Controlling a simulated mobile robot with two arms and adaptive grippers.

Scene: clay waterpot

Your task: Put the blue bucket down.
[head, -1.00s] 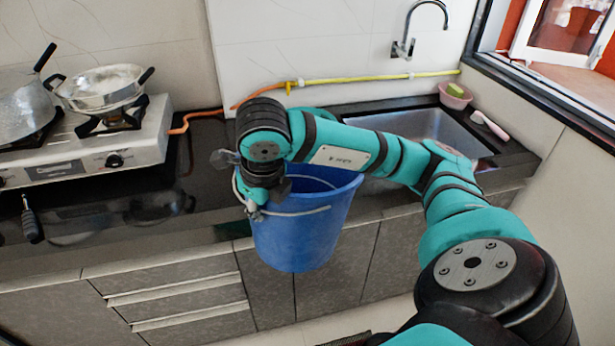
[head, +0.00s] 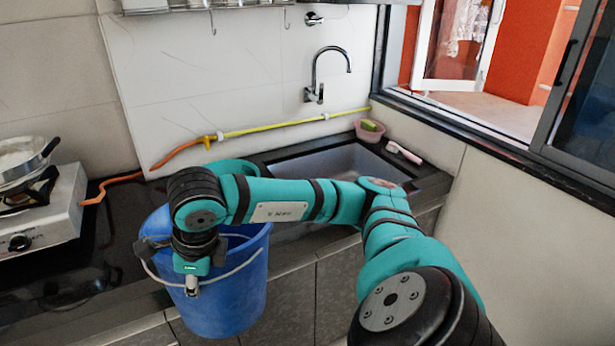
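My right gripper (head: 192,284) reaches down over the bucket's left near side, where the handle passes. It appears shut on the handle; the finger contact is partly hidden by the wrist. My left gripper is not in view.
A sink (head: 340,163) lies behind my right arm, with a tap (head: 320,88) above it. A gas stove (head: 50,220) with a pan stands at the left. A pink bowl (head: 368,130) sits in the back corner. Dark counter shows between stove and bucket.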

